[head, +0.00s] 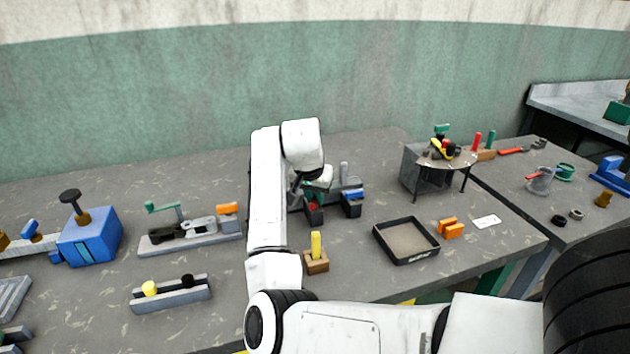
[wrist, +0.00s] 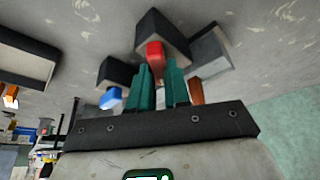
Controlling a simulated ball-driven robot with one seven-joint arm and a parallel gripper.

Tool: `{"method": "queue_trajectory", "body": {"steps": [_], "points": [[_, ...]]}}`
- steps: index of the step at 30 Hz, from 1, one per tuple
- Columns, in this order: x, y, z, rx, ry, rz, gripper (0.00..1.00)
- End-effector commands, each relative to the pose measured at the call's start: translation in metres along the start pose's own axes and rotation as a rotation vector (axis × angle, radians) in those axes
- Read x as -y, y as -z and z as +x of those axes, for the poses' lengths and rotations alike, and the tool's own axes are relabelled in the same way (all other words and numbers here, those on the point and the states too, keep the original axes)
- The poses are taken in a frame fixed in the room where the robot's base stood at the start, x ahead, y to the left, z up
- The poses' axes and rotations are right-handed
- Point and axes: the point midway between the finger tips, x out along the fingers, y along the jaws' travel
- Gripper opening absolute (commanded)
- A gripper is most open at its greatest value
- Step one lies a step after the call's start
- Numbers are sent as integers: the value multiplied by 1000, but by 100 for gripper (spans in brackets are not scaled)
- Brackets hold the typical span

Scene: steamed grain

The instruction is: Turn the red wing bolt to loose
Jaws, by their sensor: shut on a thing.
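The red wing bolt (wrist: 155,52) sits on a dark block (wrist: 158,32) in the wrist view. My gripper (wrist: 158,72) has its green fingers on either side of the red bolt and is shut on it. In the head view the red bolt (head: 312,206) shows as a small patch beneath my gripper (head: 316,194), partly hidden by the fingers. The bolt's exact turn angle cannot be told.
Beside it are a blue knob (wrist: 110,98) on another dark block and an orange-brown piece (wrist: 196,90). A yellow peg in a wooden block (head: 316,262) and a black tray (head: 407,258) stand nearer on the grey table. A blue box (head: 90,238) is at left.

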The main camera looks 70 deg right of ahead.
Motion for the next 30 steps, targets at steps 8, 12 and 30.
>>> {"method": "queue_trajectory", "body": {"steps": [8,12,30], "points": [[-2,3,-7,2,98,-244,0],[-2,2,-7,3,149,-367,0],[-1,2,-3,3,356,-858,0]]}}
